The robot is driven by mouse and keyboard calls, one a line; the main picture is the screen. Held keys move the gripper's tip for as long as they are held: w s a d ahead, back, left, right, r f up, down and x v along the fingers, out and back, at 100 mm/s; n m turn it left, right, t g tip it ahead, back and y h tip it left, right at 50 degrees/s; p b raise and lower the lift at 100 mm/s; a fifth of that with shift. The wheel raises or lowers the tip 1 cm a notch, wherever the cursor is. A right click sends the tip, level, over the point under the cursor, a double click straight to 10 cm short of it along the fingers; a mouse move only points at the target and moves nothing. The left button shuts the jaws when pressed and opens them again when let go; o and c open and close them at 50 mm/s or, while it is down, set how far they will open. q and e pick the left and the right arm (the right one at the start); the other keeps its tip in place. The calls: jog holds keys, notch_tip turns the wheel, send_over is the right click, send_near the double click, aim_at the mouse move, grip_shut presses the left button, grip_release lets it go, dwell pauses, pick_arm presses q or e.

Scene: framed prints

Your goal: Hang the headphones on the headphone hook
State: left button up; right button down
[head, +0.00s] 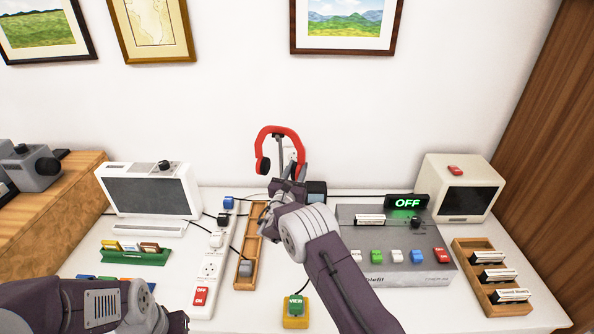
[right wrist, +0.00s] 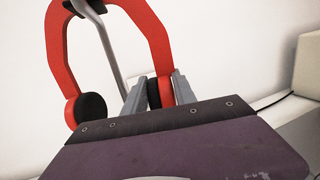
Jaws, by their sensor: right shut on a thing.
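The red headphones (head: 296,140) with black ear pads are upright above the back of the desk, against the white wall. They also show in the right wrist view (right wrist: 160,38). The headphone hook is a grey post (head: 280,153) with a dark top, inside the headphones' arch. In the right wrist view the post (right wrist: 107,45) rises between the ear cups and its dark top is close under the headband; I cannot tell whether they touch. My right gripper (head: 299,171) is shut on the headphones at the right ear cup. It hides the post's foot.
A grey box with an OFF display (head: 406,202) and coloured buttons stands right of my right arm. A wooden tray (head: 244,272), a power strip (head: 209,249) and a white monitor (head: 148,190) are to the left. Framed prints (head: 347,25) hang above.

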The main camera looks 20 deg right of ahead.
dwell(0.4)
jog(key=c, duration=0.9)
grip_release()
jog(key=v, duration=0.9)
